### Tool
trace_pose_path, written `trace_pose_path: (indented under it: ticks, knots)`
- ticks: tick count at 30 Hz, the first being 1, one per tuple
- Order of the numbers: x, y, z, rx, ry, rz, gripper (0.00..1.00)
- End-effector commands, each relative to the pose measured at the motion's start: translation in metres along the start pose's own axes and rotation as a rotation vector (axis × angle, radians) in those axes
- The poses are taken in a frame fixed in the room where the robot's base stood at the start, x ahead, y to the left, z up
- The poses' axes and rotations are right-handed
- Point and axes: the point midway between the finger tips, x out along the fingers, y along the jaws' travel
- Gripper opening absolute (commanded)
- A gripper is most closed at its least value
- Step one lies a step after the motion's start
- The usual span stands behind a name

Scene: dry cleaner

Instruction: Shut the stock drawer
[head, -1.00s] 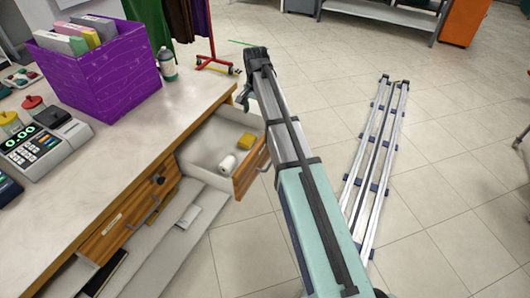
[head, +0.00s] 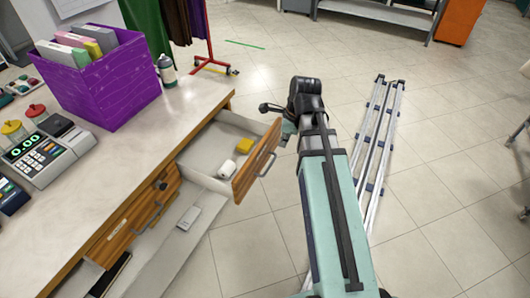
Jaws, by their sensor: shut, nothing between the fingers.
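The stock drawer, most likely the one pulled out at the right end of the counter, has a wooden front (head: 248,173) with a metal bar handle (head: 265,165). It stands well open. Inside lie a yellow block (head: 244,146) and a white roll (head: 227,170). My gripper (head: 288,130) is small in view, shut and empty, just beyond the far right corner of the drawer front. My arm stands to the right of the drawer. I cannot tell whether the gripper touches the front.

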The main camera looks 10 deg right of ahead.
Motion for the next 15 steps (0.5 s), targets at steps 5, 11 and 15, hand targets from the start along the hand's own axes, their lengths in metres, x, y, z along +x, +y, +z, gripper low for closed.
trace_pose_path:
  ticks: [5, 11, 15]
  knots:
    - [0.001, 0.003, 0.003, 0.209, -0.018, -0.001, 0.00]
    - [0.006, 0.002, 0.003, 0.276, -0.018, -0.001, 0.00]
    - [0.020, 0.003, 0.003, 0.276, -0.017, 0.001, 0.00]
